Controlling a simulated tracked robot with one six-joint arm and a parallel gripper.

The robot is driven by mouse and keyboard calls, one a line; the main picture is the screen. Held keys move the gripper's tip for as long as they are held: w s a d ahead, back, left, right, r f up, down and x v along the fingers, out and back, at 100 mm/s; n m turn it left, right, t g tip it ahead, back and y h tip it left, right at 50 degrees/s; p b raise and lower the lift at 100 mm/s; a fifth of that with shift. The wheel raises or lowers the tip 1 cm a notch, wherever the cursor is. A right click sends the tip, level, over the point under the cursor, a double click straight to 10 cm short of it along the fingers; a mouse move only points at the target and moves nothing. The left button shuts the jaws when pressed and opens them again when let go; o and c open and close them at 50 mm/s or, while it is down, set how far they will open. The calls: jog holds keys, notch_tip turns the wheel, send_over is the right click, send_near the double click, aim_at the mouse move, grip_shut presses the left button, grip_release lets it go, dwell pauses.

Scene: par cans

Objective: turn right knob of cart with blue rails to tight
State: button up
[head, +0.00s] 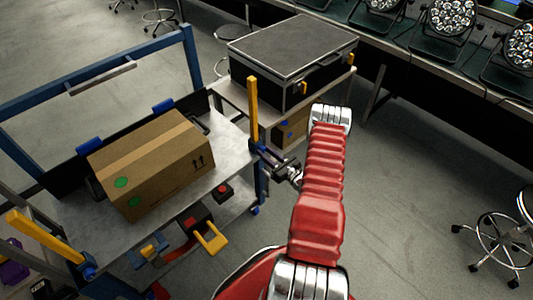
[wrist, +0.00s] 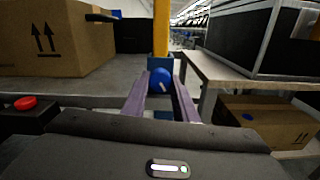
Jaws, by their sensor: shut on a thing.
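The cart with blue rails (head: 110,70) stands at the left in the head view. At its right front corner is an upright yellow post (head: 253,110). In the wrist view the round blue right knob (wrist: 160,78) sits at the foot of this post (wrist: 161,28) and bears a small white mark. My gripper (wrist: 161,90) has one finger on each side of the knob and is shut on it. In the head view my gripper (head: 270,156) is small beside the cart's corner. The knob itself is mostly hidden there.
A cardboard box (head: 150,160) lies on the cart's deck. A red button (head: 222,190) and a yellow handle (head: 211,238) are at its front. A black case (head: 290,60) stands on another cart just right of the post. Open floor lies at the right.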

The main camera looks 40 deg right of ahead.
jog(key=shift+s+f+m, duration=0.1)
jog(key=shift+f+m, duration=0.05)
jog(key=shift+m, duration=1.15)
jog(key=o, duration=1.1)
jog(key=shift+c, duration=0.2)
jog(key=s, duration=1.3)
jog(key=shift+s+d, duration=0.2)
jog(key=shift+s, duration=0.15)
